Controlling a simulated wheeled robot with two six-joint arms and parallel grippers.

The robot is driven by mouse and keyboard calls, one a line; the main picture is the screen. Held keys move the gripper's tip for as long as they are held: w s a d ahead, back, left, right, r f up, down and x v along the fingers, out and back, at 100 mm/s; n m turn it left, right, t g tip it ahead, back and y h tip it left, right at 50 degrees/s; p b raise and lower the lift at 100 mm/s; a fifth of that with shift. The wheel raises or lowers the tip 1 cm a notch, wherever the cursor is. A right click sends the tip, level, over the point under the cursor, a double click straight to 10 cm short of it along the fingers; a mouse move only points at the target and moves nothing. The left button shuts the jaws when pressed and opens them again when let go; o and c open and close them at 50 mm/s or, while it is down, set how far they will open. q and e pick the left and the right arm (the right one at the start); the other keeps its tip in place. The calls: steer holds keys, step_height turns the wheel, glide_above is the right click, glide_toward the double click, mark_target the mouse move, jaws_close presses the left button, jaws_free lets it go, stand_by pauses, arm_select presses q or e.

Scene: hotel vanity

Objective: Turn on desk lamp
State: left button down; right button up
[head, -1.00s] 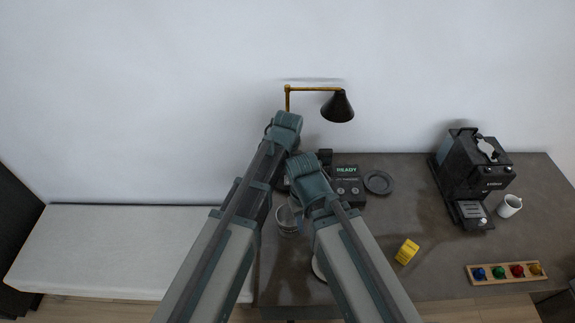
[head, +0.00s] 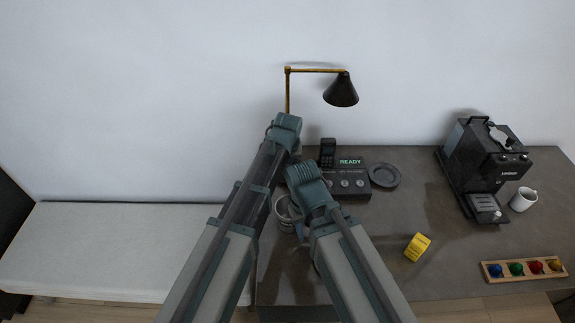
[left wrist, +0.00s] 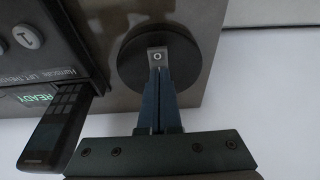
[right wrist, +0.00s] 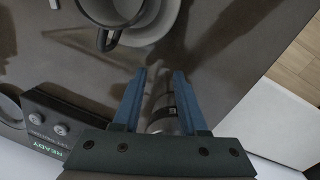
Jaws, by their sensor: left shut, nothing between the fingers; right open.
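The desk lamp has a brass arm and a black cone shade (head: 341,91) against the wall in the head view; no glow shows under it. Its round black base (left wrist: 132,62) shows in the left wrist view, with a small grey switch (left wrist: 157,54) marked O. My left gripper (left wrist: 158,72) is shut and empty, its tips at the switch's near edge; whether they touch I cannot tell. My right gripper (right wrist: 160,76) is open, with a shiny metal cylinder (right wrist: 163,103) visible between and beyond its fingers.
A black console (head: 352,182) reading READY, with a handset (head: 327,152), stands right of the lamp. A white bench (head: 120,250) is left.

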arm_select(q)
steer(key=shift+w+f, duration=0.15)
steer(key=shift+w, duration=0.15)
steer(key=shift+s+g, duration=0.2)
steer(key=shift+g, duration=0.1)
steer(key=shift+s, duration=0.85)
arm_select(e)
steer(key=shift+r, duration=0.15)
arm_select(q)
steer(key=shift+s+r+p, duration=0.1)
steer(key=shift+r+p, duration=0.55)
arm_select(e)
steer(key=shift+d+r, duration=0.1)
steer(key=shift+r, duration=0.4)
arm_select(q)
steer(key=p+v, duration=1.2)
steer(key=shift+s+r, duration=0.25)
steer(key=shift+s, duration=0.25)
arm_select(e)
step_height(320, 180, up, 12)
steer(key=shift+s+d, duration=0.2)
steer(key=shift+d, duration=0.2)
